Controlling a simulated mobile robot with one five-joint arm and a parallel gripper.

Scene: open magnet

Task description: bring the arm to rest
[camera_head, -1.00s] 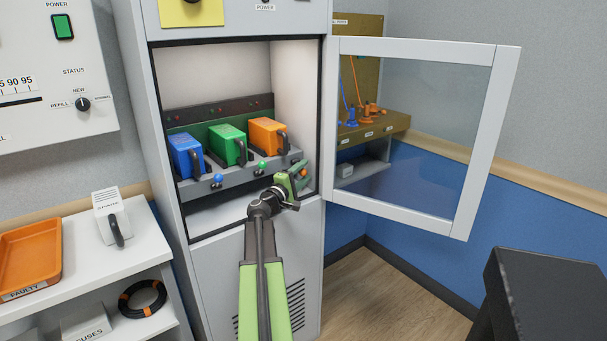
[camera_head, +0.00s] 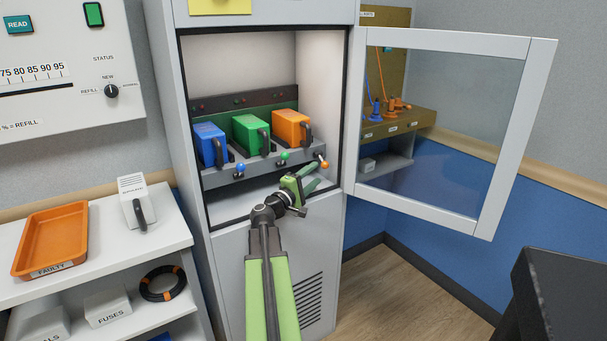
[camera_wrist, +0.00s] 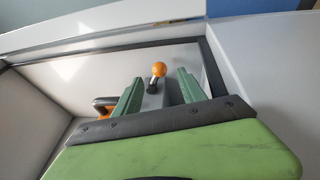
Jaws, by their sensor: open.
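My gripper (camera_head: 308,184) reaches into the open cabinet at its lower right, in front of the orange-knobbed lever (camera_head: 323,163). In the wrist view my gripper (camera_wrist: 156,90) has its two green fingers apart, with nothing held. The orange knob of that lever (camera_wrist: 159,69) shows between and beyond the fingers; I cannot tell whether anything touches. The cabinet (camera_head: 275,240) holds a blue module (camera_head: 209,144), a green module (camera_head: 250,135) and an orange module (camera_head: 291,129) in a row. A blue-knobbed lever (camera_head: 240,168) and a green-knobbed lever (camera_head: 284,156) stand along the front ledge.
The glass door (camera_head: 545,110) stands open to the right. A white shelf (camera_head: 95,250) at left holds an orange tray (camera_head: 48,262) labelled FAULTY and a white module (camera_head: 135,200). A black block (camera_head: 560,290) is at lower right. Floor shows between.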

